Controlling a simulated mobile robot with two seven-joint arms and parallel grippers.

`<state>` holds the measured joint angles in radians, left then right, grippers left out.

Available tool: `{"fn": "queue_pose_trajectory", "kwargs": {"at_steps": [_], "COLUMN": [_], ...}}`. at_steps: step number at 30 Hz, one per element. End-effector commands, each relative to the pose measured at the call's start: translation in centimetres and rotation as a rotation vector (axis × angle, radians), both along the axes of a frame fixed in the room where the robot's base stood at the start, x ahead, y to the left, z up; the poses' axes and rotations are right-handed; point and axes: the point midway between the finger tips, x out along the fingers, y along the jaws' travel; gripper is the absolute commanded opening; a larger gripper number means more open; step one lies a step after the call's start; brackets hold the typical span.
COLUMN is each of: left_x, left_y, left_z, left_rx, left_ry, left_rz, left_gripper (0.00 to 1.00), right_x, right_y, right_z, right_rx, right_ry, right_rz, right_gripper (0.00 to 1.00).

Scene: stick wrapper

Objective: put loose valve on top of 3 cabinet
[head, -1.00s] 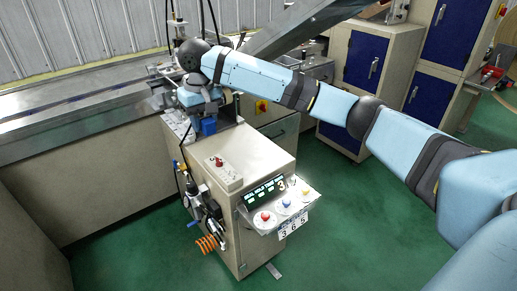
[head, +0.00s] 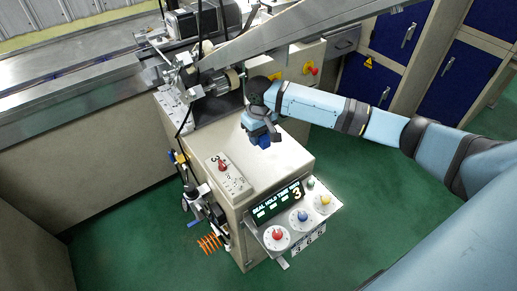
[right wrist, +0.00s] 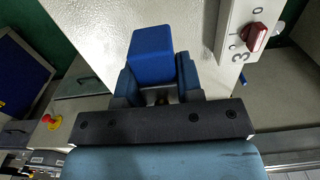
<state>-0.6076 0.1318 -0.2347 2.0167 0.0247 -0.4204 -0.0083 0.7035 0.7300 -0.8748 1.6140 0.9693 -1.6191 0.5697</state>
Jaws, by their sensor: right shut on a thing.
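The cabinet marked 3 (head: 283,180) is a beige box with a control panel on its front in the head view. My right gripper (head: 261,132) hangs over its top, toward the back. The gripper is shut on a blue block-shaped part (head: 265,141), which I take to be the loose valve. In the right wrist view the blue part (right wrist: 152,52) sits between the two fingers (right wrist: 157,90), with the pale cabinet top (right wrist: 192,25) beyond it. I cannot tell whether the part touches the top. My left gripper is not in view.
A small switch box with a red knob (head: 223,165) lies on the cabinet's left top edge. Hoses and valves (head: 195,205) hang on its left side. A slanted metal chute (head: 300,35) and conveyor machinery (head: 200,75) stand behind. The right part of the top looks clear.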

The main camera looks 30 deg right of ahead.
Motion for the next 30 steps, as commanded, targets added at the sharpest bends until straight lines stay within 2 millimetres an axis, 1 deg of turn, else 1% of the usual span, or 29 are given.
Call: {"fn": "queue_pose_trajectory", "kwargs": {"at_steps": [4,9,12,17,24,30], "left_x": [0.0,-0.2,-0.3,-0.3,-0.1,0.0], "left_y": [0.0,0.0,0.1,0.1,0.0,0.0], "left_z": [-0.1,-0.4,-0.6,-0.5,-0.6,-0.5], "left_rx": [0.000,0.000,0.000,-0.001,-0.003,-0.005], "left_ry": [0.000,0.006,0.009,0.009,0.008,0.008], "left_rz": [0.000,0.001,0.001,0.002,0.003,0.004], "left_gripper": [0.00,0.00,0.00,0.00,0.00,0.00], "right_x": [-0.4,-0.4,-0.4,-0.4,-0.4,-0.4], "right_y": [-0.2,-0.2,-0.2,-0.2,-0.2,-0.2], "right_z": [-1.5,-4.8,-6.2,-7.3,-10.4,-10.5], "right_rx": [-0.002,-0.003,-0.003,-0.002,-0.003,-0.003], "right_ry": [0.002,0.002,0.001,0.000,0.000,-0.001], "right_rz": [0.004,0.004,0.003,0.004,0.005,0.005], "right_gripper": [0.04,0.04,0.04,0.04,0.04,0.04]}}
